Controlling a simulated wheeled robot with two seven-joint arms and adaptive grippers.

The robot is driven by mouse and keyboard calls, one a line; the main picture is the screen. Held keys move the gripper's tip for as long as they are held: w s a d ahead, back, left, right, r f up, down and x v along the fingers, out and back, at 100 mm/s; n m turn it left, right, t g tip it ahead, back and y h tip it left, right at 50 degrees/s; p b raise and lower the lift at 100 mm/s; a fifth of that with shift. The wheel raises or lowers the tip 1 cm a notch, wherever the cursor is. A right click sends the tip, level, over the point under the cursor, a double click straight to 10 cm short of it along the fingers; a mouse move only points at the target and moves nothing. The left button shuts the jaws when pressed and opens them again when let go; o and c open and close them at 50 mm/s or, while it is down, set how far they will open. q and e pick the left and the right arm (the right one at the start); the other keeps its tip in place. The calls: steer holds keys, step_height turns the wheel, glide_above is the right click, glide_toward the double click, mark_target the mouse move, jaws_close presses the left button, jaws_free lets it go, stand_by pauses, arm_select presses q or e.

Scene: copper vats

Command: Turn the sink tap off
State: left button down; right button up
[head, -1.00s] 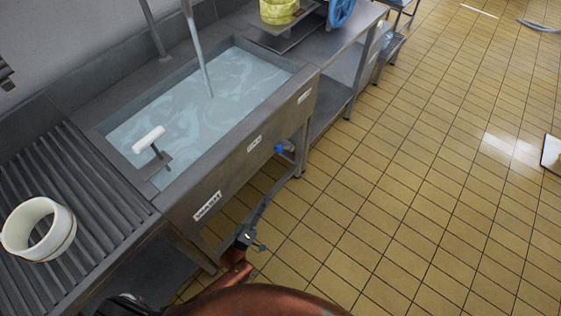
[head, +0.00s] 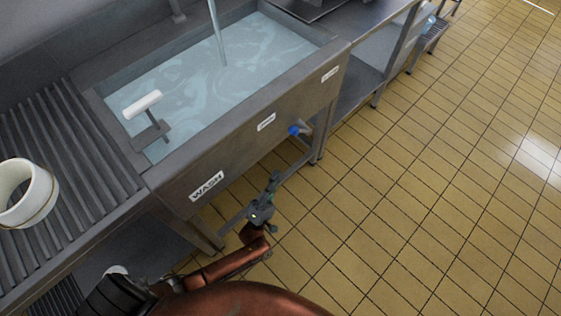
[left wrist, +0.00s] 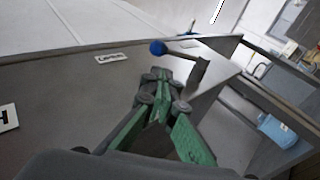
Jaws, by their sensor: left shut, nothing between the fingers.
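The steel sink (head: 262,124) is full of water, and a stream of water (head: 217,35) runs into it from above. The tap that feeds the stream is cut off by the top edge. A blue knob (head: 294,130) on a short grey pipe sticks out of the sink's front; it also shows in the left wrist view (left wrist: 158,48). My left gripper (head: 274,177) is shut and empty, in front of the sink, lower than the blue knob and apart from it. In the left wrist view its green fingers (left wrist: 161,76) point towards the knob. My right gripper is out of view.
A white-handled piece (head: 142,104) stands at the sink's near left corner. A white ring-shaped container (head: 27,192) sits on the ribbed drainboard (head: 75,160). Sink legs and a lower shelf (head: 358,84) stand right of the knob. The tiled floor (head: 430,190) is clear.

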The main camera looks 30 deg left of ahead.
arm_select(q)
glide_toward(298, 130)
steer(key=a, duration=0.1)
steer(key=shift+w+f+b+x, duration=0.15)
steer(key=shift+b+x, duration=0.1)
steer(key=shift+x, duration=0.9)
steer(key=shift+w+f+b+x, duration=0.15)
steer(key=shift+b+x, duration=0.1)
steer(key=shift+x, duration=0.9)
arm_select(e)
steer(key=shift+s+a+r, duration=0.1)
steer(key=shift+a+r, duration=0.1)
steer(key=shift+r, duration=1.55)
arm_select(q)
steer(key=shift+a, duration=0.1)
